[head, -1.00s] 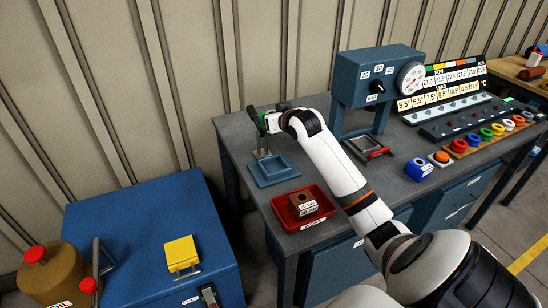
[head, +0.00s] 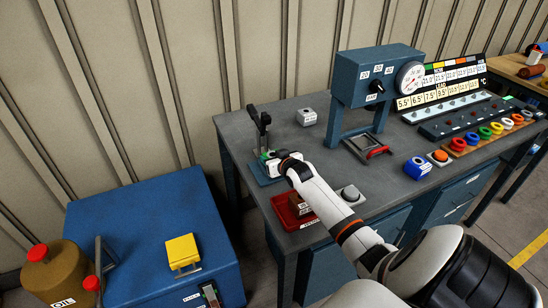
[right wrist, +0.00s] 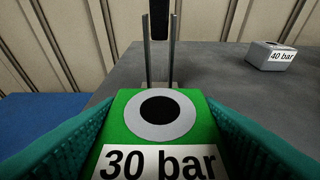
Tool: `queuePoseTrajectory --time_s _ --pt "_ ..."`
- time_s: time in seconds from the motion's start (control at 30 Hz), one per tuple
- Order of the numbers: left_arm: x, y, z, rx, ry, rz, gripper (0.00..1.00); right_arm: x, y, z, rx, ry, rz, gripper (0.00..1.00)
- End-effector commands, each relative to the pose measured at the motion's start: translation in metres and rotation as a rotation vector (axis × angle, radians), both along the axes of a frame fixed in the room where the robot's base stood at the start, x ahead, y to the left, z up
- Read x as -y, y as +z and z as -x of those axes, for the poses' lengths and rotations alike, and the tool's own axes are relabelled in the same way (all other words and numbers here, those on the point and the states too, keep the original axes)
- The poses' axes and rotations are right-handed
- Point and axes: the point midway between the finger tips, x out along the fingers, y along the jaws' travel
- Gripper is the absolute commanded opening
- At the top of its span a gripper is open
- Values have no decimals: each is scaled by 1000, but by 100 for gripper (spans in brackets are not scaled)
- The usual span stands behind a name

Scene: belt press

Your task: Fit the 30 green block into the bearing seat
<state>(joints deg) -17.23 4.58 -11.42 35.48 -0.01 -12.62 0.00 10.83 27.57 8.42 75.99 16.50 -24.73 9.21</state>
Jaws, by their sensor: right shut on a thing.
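My right gripper (head: 268,157) is shut on the green block. The block (right wrist: 158,125) fills the lower middle of the right wrist view, between the teal finger pads. It has a grey ring with a dark hole on top and a "30 bar" label on its near face. In the head view, only a little green (head: 265,154) shows by the gripper. The gripper covers part of a blue square tray (head: 262,180); I cannot tell whether the block touches it. I cannot tell for certain which part is the bearing seat. My left gripper is not in view.
A black-handled post (head: 264,121) stands just behind the block. A grey "40 bar" block (head: 307,116) stands behind right, also in the right wrist view (right wrist: 271,55). A red tray (head: 284,214) holds a brown block. A gauge press (head: 360,86) stands to the right.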

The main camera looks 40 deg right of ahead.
Motion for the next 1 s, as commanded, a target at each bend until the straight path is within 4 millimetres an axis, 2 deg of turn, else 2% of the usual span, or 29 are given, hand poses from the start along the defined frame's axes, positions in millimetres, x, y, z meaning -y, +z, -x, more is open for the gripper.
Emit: queuePoseTrajectory --time_s 0.33,0.37,0.47,0.8,1.0 --pt "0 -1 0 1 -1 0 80 0 0 -1 7 0 2 14" --pt "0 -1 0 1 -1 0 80 0 -2 0 1 0 0 61" --pt "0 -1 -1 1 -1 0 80 0 -2 0 1 0 1 78" --pt "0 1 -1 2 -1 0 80 0 1 0 1 0 1 80" --pt "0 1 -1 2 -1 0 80 -7 8 19 1 3 1 80"
